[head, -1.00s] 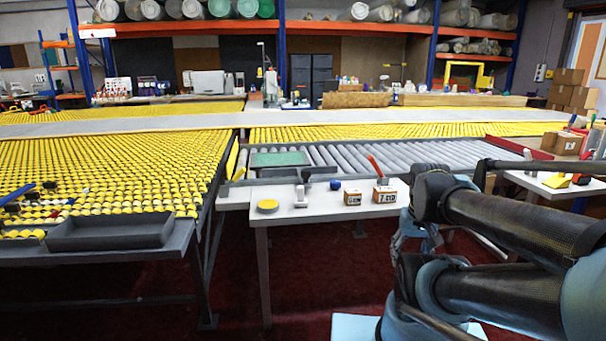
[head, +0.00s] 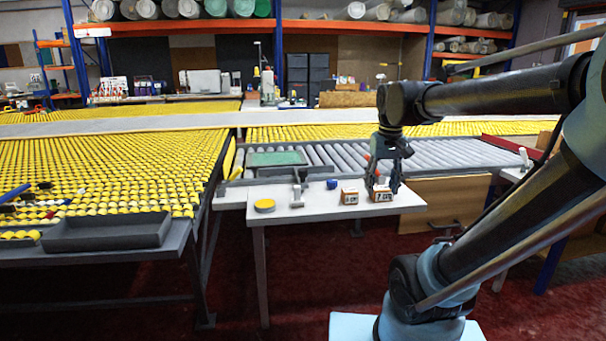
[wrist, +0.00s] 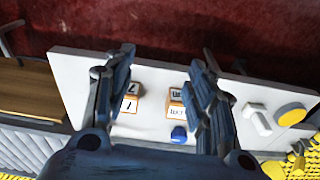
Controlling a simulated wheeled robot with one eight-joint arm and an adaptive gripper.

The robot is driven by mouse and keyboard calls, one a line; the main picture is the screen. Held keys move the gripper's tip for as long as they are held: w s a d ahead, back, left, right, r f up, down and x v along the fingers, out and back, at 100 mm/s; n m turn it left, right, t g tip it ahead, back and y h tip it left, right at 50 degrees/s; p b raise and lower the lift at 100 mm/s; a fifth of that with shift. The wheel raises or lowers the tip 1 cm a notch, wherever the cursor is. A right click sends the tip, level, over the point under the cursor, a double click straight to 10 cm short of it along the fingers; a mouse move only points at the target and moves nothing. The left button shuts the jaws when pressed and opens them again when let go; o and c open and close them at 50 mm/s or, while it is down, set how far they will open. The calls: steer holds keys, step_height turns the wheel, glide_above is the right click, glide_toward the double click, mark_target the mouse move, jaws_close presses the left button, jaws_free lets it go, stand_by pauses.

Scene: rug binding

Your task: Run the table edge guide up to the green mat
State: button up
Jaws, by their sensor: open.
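The green mat (head: 277,159) lies on the near left end of the grey roller bed, behind the white table. A grey T-shaped piece with an upright (head: 297,196), probably the table edge guide, stands on the white table just in front of the mat. A dark bar runs along the mat's front edge. The T-shaped piece also shows in the wrist view (wrist: 257,118). My gripper (head: 383,190) is open and empty, to the right of that piece, above the wooden block marked 7 cm (head: 381,196). In the wrist view the fingers partly hide the blocks.
A second wooden block (head: 350,197), a blue piece (head: 332,184) and a yellow disc (head: 264,206) stand on the white table (head: 320,211). A grey tray (head: 108,232) sits at left. The table front between disc and blocks is clear.

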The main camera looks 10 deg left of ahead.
steer(key=w+a+r+n, duration=0.2)
steer(key=w+a+r, duration=0.7)
steer(key=w+a, duration=0.25)
step_height(320, 180, up, 4)
steer(key=n+g, duration=0.1)
steer(key=n, duration=0.1)
glide_above(303, 169)
step_height(303, 169, down, 17)
steer(key=shift+s+f, duration=0.1)
steer(key=shift+s, duration=0.05)
steer(key=shift+c, duration=0.6)
